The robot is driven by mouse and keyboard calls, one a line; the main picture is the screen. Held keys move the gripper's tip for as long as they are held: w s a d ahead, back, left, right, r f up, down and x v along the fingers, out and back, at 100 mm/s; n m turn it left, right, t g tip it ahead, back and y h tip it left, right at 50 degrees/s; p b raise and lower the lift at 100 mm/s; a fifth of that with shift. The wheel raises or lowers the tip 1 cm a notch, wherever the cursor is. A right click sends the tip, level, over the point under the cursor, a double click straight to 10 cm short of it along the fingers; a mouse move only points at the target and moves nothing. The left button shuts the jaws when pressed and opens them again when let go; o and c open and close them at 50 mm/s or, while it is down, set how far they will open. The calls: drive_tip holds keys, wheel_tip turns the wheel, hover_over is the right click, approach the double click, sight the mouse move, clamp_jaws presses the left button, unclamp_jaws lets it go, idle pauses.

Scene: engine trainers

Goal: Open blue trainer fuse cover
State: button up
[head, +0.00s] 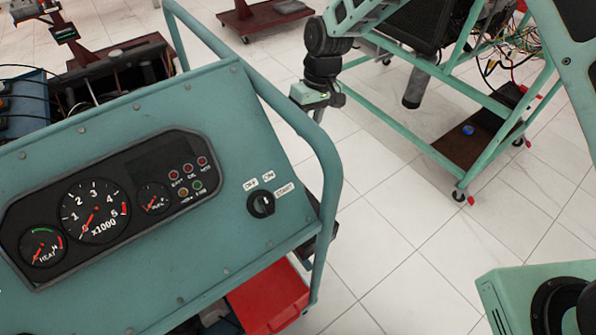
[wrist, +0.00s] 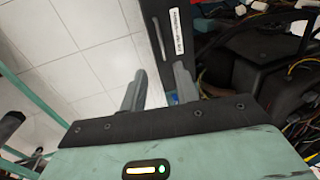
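The blue-green trainer (head: 200,110) fills the left of the head view, with its gauge panel (head: 110,205) and key switch (head: 261,204) facing me. My gripper (wrist: 160,70) shows in the wrist view with its two grey fingers apart. In the head view my gripper's body hangs just beyond the trainer's tube rail, and its fingers are not clear. A black plate (wrist: 174,60) with a white label and a slot lies in front of the fingers in the wrist view. A small blue patch shows by the right finger. I cannot tell which part is the fuse cover.
Wires and black engine parts (wrist: 260,60) crowd the right of the wrist view. A red box (head: 268,297) sits under the trainer's panel. Another green wheeled frame (head: 430,150) stands at the back right. White tiled floor (head: 400,250) between is clear.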

drive_tip(key=a+f, duration=0.1)
drive_tip(key=f, duration=0.4)
drive_tip(key=s+f+p, duration=0.1)
drive_tip(key=f, duration=0.5)
drive_tip(key=a+f, duration=0.1)
drive_tip(key=f, duration=0.4)
drive_tip(key=shift+s+a+f+p, duration=0.25)
drive_tip(key=shift+s+a+p, duration=0.1)
drive_tip(key=shift+s, duration=0.05)
drive_tip(key=shift+c, duration=0.3)
clamp_jaws()
drive_tip(key=shift+r, duration=0.1)
